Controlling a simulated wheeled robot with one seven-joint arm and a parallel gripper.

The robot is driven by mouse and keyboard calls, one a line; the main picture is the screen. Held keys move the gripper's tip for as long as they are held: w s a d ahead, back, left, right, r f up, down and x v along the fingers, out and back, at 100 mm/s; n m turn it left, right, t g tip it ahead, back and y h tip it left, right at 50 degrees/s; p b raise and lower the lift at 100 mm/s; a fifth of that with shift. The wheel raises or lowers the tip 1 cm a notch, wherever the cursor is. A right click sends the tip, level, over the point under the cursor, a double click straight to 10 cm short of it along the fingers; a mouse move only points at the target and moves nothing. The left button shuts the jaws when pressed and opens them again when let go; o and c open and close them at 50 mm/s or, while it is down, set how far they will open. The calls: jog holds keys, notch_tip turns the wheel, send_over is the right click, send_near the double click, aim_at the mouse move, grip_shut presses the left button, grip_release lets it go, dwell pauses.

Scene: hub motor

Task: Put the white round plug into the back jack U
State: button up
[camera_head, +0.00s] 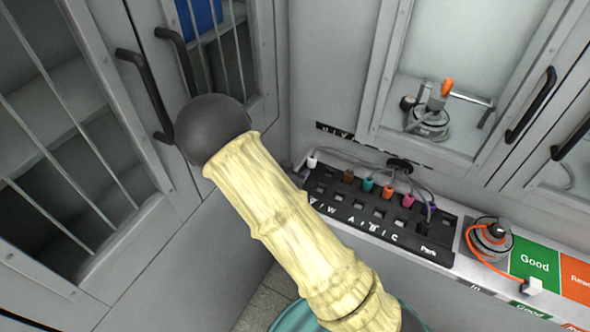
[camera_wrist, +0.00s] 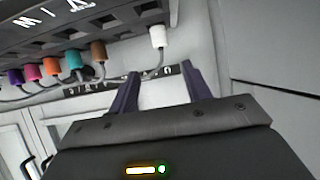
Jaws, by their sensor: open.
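The white round plug (camera_wrist: 157,36) stands at the end of the row of plugs in the wrist view, with a grey cable running from it. It also shows in the head view (camera_head: 312,161) at the left end of the black jack panel (camera_head: 436,216). My gripper (camera_wrist: 160,68) is open and empty. Its two dark fingers point toward the white plug, which lies beyond the fingertips, apart from them. In the head view my arm hides the gripper. I cannot make out which hole is back jack U; the labels there are small and partly hidden.
Brown, teal, orange, pink and purple plugs (camera_head: 388,192) with cables stand along the panel beside the white one. A hub motor (camera_head: 490,238) with an orange cable sits right of the panel, beside a green Good area (camera_head: 534,262). Cabinet doors with black handles (camera_head: 146,95) stand left.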

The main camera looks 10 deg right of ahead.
jog(key=s+d+r+n+g+y, duration=0.3)
jog(key=s+r, duration=0.3)
jog(key=s, duration=0.4)
jog(key=s+d+r+n+g+y, duration=0.4)
jog(key=s+r, duration=0.2)
jog(key=s, duration=0.5)
jog(key=shift+s+r, duration=0.15)
jog(key=shift+r, duration=0.25)
